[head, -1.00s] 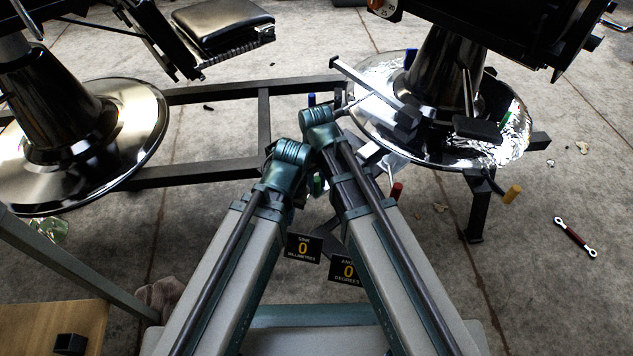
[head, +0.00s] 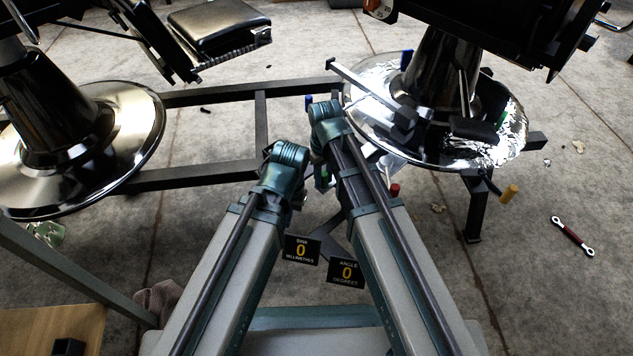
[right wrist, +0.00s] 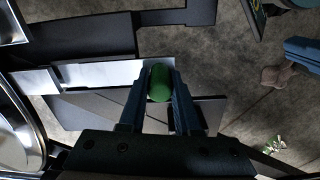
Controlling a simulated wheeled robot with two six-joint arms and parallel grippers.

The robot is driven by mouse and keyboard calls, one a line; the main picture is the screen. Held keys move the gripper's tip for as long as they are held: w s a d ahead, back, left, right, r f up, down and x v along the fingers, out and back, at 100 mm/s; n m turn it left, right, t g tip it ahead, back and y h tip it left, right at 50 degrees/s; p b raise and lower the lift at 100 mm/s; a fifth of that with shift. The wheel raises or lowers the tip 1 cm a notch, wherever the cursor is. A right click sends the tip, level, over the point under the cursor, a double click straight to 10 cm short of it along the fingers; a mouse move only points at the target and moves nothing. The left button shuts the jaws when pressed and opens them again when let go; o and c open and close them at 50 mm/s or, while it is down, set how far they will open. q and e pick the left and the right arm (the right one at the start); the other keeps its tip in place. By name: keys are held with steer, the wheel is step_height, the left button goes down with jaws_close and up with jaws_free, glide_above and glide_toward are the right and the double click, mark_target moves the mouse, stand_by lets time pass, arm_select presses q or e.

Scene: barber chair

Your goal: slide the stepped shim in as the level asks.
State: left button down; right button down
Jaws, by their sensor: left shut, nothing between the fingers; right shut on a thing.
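My right gripper (right wrist: 157,95) is shut on a green handle (right wrist: 160,82), which I take to be the stepped shim's; its shimmed end is not clear. A pale flat strip (right wrist: 112,74) lies beside the handle, and I cannot tell whether they are joined. In the head view my right gripper (head: 322,176) is mostly hidden by my arm. My left gripper (head: 301,201) is shut and empty, mostly hidden too; its blue finger seems to show in the right wrist view (right wrist: 301,54). Two signs read "sink 0 millimetres" (head: 302,249) and "angle 0 degrees" (head: 345,272).
A chrome chair base (head: 359,112) sits on a dark frame (head: 205,178) at upper right; another base (head: 145,135) stands left. Red (head: 394,190) and yellow (head: 509,194) handles are near the right base. A wrench (head: 573,237) lies on open floor at right.

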steer(key=c, duration=0.6)
jaws_free()
arm_select(q)
steer(key=shift+r, duration=0.1)
arm_select(e)
steer(key=shift+r, duration=0.1)
arm_select(q)
step_height(320, 180, up, 14)
steer(key=p, duration=1.3)
steer(key=shift+f+p, duration=0.2)
steer(key=shift+p, duration=0.2)
arm_select(e)
step_height(320, 180, up, 14)
steer(key=shift+f, duration=0.2)
arm_select(q)
steer(key=shift+a, duration=0.1)
arm_select(e)
steer(key=s+d+m+h, duration=0.1)
steer(key=s+d+m, duration=0.15)
steer(key=s, duration=1.05)
arm_select(q)
step_height(320, 180, up, 32)
steer(key=p, duration=3.1)
steer(key=shift+p, duration=0.4)
arm_select(e)
step_height(320, 180, up, 32)
steer(key=shift+a, duration=0.2)
